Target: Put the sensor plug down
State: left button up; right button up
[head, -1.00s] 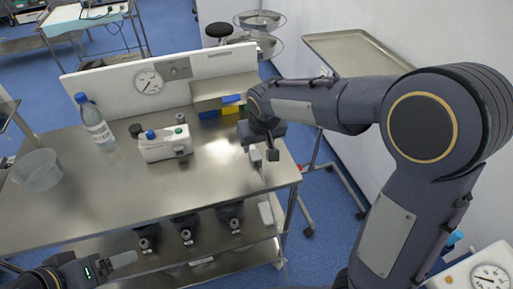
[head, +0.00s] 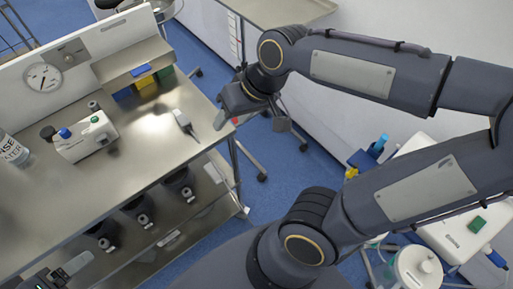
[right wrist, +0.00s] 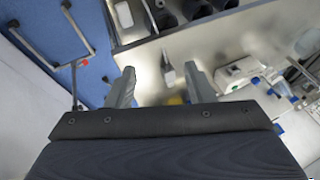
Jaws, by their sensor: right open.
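The sensor plug (head: 183,121), a small grey and white piece, lies on the steel table (head: 150,150) near its right end. It also shows in the right wrist view (right wrist: 168,73), beyond and between the fingers. My right gripper (head: 250,121) is open and empty, to the right of the plug and apart from it, by the table's right edge. Its two spread fingers show in the right wrist view (right wrist: 160,88). My left gripper (head: 62,270) is partly in view at the bottom left, and its jaw opening is not clear.
A white device with a blue and a green knob (head: 85,137) stands left of the plug. Coloured bins (head: 146,84) sit under a shelf behind it. A bottle (head: 12,148) is at the left edge. Dark canisters (head: 140,208) stand on the lower shelf. The table's front is clear.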

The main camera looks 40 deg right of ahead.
jog(key=s+f+t, duration=0.1)
jog(key=s+f, duration=0.1)
jog(key=s, duration=0.7)
jog(key=shift+s+a+f+m+t, duration=0.2)
jog(key=shift+a+m+t, duration=0.1)
jog(key=shift+m, duration=0.1)
